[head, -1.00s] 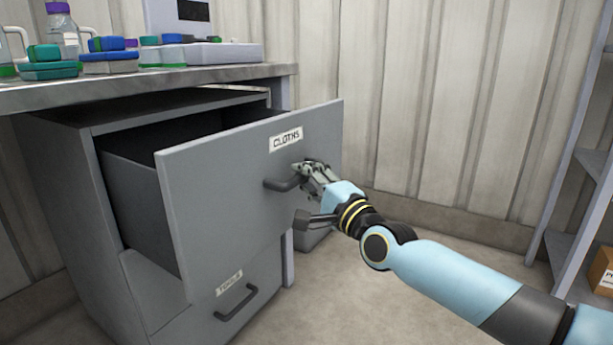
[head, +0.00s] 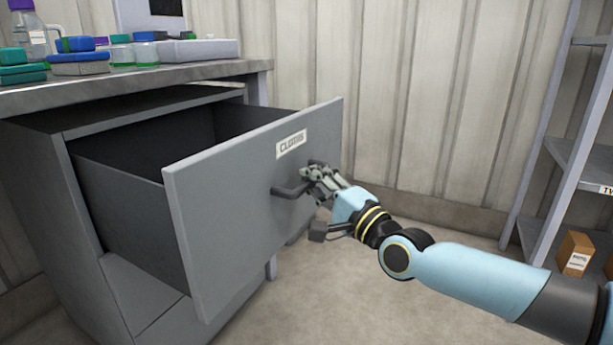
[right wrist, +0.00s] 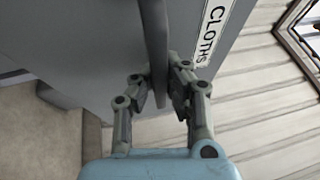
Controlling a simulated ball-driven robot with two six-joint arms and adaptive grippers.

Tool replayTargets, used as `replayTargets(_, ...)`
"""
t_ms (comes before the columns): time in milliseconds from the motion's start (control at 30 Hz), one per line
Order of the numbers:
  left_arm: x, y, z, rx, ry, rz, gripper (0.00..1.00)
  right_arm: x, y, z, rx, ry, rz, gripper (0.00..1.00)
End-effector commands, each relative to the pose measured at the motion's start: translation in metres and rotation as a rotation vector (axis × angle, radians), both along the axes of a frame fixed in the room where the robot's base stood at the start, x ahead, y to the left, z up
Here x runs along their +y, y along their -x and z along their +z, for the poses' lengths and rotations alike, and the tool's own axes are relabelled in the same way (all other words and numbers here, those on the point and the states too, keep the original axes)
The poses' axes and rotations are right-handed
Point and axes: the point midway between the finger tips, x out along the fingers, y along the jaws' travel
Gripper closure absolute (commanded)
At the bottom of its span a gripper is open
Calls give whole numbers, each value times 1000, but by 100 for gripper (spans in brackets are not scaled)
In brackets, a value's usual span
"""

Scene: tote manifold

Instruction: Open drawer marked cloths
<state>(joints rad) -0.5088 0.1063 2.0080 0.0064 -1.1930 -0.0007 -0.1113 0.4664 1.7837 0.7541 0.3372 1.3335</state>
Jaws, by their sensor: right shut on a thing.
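The grey drawer (head: 235,215) with the white "CLOTHS" label (head: 291,144) stands well out of its cabinet (head: 85,215), and its dark inside shows behind the front panel. My right gripper (head: 312,176) is shut on the drawer's dark bar handle (head: 287,191). In the right wrist view the handle (right wrist: 157,45) runs between the two fingers (right wrist: 160,95), with the label (right wrist: 210,32) beside it. My left gripper is not in view.
A worktop (head: 150,79) above the cabinet carries coloured boxes (head: 80,62), a bottle (head: 27,35) and a pale device (head: 195,49). A shelf rack (head: 560,150) with a small brown box (head: 575,253) stands at right. The floor between is clear.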

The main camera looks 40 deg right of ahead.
Motion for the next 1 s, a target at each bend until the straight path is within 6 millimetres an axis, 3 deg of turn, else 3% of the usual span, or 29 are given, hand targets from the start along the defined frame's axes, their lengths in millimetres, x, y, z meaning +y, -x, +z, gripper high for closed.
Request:
replayTargets(67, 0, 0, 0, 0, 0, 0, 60, 0, 0, -2, 5, -4, 0, 100)
replayTargets(100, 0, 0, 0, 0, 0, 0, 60, 0, 0, -2, 6, -3, 0, 90)
replayTargets(300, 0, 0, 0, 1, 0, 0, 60, 0, 0, -2, 3, -2, 0, 64)
replayTargets(667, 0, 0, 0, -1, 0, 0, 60, 0, 8, -3, 4, -1, 0, 64)
replayTargets(1000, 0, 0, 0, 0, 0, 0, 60, 1, 77, -16, 7, -1, 1, 64)
